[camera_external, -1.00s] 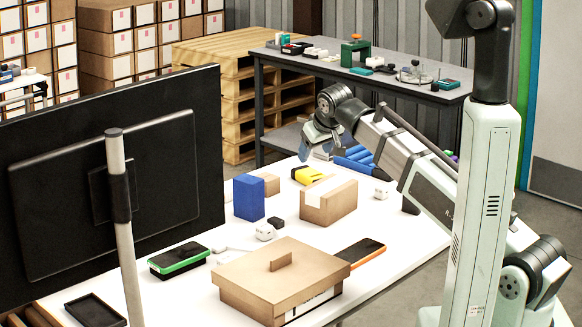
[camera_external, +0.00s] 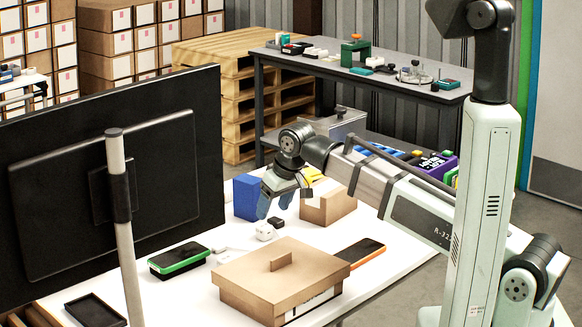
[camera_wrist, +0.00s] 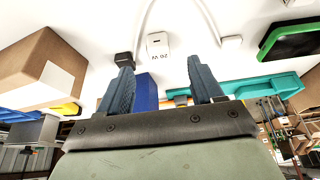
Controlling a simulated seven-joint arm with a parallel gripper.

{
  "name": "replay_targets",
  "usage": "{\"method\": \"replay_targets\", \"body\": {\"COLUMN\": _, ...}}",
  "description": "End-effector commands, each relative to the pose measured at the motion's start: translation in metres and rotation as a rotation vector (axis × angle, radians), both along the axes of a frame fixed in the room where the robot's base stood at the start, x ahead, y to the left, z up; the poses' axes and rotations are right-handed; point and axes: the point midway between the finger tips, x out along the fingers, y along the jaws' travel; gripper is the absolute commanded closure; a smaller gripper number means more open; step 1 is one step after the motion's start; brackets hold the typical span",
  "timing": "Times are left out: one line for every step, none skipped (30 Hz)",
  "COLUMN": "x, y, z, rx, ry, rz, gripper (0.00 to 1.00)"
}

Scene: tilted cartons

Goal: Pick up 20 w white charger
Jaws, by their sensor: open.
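The white 20 W charger (camera_external: 265,231) lies on the white table, beside a small black cube (camera_external: 276,223). In the wrist view the charger (camera_wrist: 158,45) shows its "20 W" print, upside down, just beyond the fingertips and between their lines. The black cube (camera_wrist: 124,58) is close to the left finger there. My gripper (camera_external: 274,201) is above the table, a little behind and above the charger, and tilted. Its two blue-grey fingers (camera_wrist: 163,72) are open, with nothing held between them.
A blue box (camera_external: 247,197) and a tan carton (camera_external: 327,207) stand close on either side of my gripper. A lidded carton (camera_external: 282,285), a green-edged device (camera_external: 179,257) and an orange-edged phone (camera_external: 363,252) lie nearer the front. A white plug (camera_wrist: 232,43) with cable is right of the charger.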

Motion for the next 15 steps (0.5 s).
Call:
{"method": "replay_targets", "body": {"x": 0.002, "y": 0.002, "z": -0.007, "rx": -0.001, "ry": 0.001, "rz": 0.0, "gripper": 0.34}}
{"method": "replay_targets", "body": {"x": 0.003, "y": 0.003, "z": -0.01, "rx": -0.001, "ry": 0.001, "rz": 0.0, "gripper": 0.34}}
{"method": "replay_targets", "body": {"x": 0.005, "y": 0.004, "z": -0.014, "rx": -0.001, "ry": 0.001, "rz": 0.0, "gripper": 0.34}}
{"method": "replay_targets", "body": {"x": 0.006, "y": 0.005, "z": -0.017, "rx": -0.001, "ry": 0.001, "rz": 0.0, "gripper": 0.34}}
{"method": "replay_targets", "body": {"x": 0.006, "y": 0.006, "z": -0.02, "rx": -0.001, "ry": 0.001, "rz": 0.0, "gripper": 0.34}}
{"method": "replay_targets", "body": {"x": 0.007, "y": 0.007, "z": -0.023, "rx": -0.001, "ry": 0.001, "rz": 0.0, "gripper": 0.34}}
{"method": "replay_targets", "body": {"x": 0.008, "y": 0.007, "z": -0.024, "rx": 0.0, "ry": 0.0, "rz": 0.0, "gripper": 0.34}}
{"method": "replay_targets", "body": {"x": 0.008, "y": 0.008, "z": -0.026, "rx": 0.001, "ry": -0.001, "rz": 0.0, "gripper": 0.34}}
{"method": "replay_targets", "body": {"x": 0.009, "y": 0.008, "z": -0.027, "rx": 0.001, "ry": -0.001, "rz": 0.0, "gripper": 0.34}}
{"method": "replay_targets", "body": {"x": 0.009, "y": 0.008, "z": -0.028, "rx": 0.001, "ry": -0.001, "rz": 0.0, "gripper": 0.34}}
{"method": "replay_targets", "body": {"x": 0.009, "y": 0.009, "z": -0.029, "rx": 0.001, "ry": -0.001, "rz": 0.0, "gripper": 0.34}}
{"method": "replay_targets", "body": {"x": 0.01, "y": 0.009, "z": -0.029, "rx": 0.001, "ry": -0.001, "rz": 0.0, "gripper": 0.34}}
{"method": "replay_targets", "body": {"x": 0.01, "y": 0.009, "z": -0.03, "rx": 0.001, "ry": -0.001, "rz": 0.0, "gripper": 0.34}}
{"method": "replay_targets", "body": {"x": 0.01, "y": 0.009, "z": -0.03, "rx": 0.001, "ry": -0.001, "rz": 0.0, "gripper": 0.34}}
{"method": "replay_targets", "body": {"x": 0.011, "y": 0.01, "z": -0.031, "rx": 0.001, "ry": -0.001, "rz": 0.0, "gripper": 0.34}}
